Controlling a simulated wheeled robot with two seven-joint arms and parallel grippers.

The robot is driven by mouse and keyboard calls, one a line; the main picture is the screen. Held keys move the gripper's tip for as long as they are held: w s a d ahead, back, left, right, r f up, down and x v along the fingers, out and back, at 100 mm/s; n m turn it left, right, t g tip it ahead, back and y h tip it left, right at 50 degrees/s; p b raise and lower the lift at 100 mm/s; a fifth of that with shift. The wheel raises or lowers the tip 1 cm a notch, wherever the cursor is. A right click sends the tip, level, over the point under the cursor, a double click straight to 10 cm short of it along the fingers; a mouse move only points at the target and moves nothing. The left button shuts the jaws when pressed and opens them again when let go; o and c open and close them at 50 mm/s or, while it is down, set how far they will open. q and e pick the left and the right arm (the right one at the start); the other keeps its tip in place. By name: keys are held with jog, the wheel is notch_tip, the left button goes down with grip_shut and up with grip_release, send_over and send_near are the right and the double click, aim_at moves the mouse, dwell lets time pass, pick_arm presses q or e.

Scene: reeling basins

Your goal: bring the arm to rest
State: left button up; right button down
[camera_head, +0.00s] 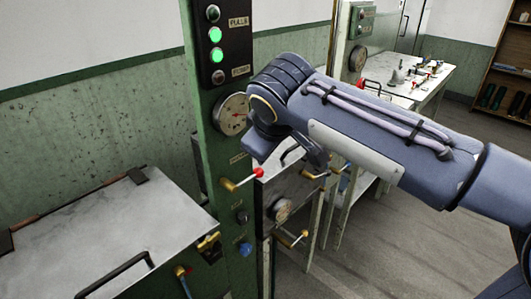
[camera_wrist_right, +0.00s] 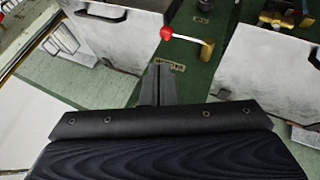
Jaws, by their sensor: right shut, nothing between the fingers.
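My right arm (camera_head: 375,135) comes in from the right in the head view and reaches across to the green control post (camera_head: 208,130), its wrist bent in front of the post. In the right wrist view my right gripper (camera_wrist_right: 158,75) is shut and empty, its dark fingers together. A lever with a red knob (camera_wrist_right: 167,33) on a brass base lies just beyond the fingertips there, apart from them as far as I can tell. The same red-knobbed lever (camera_head: 258,172) sticks out of the post in the head view. My left gripper is not in view.
A lidded metal basin (camera_head: 110,230) stands left of the post. A second basin cabinet (camera_head: 290,195) stands behind it to the right, partly hidden by my arm. The post carries a gauge (camera_head: 233,113) and two lit green lamps. Open floor (camera_head: 390,250) lies at lower right.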

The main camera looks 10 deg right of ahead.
jog(key=shift+d+r, duration=0.1)
jog(key=shift+r, duration=0.1)
jog(key=shift+s, duration=0.1)
jog(key=s+d+f+m+g+y, duration=0.1)
jog(key=s+d+f+m+y, duration=0.15)
jog(key=s+d+f, duration=0.55)
jog(key=s+d+f+m+g+y, duration=0.1)
jog(key=s+d+f+m, duration=0.35)
jog(key=s, duration=0.45)
jog(key=s+a+f+m, duration=0.1)
jog(key=s+f+m, duration=0.2)
jog(key=s+f, duration=0.4)
jog(key=shift+a+y, duration=0.35)
jog(key=shift+a, duration=0.05)
jog(key=c, duration=2.1)
grip_release()
jog(key=shift+c, duration=0.2)
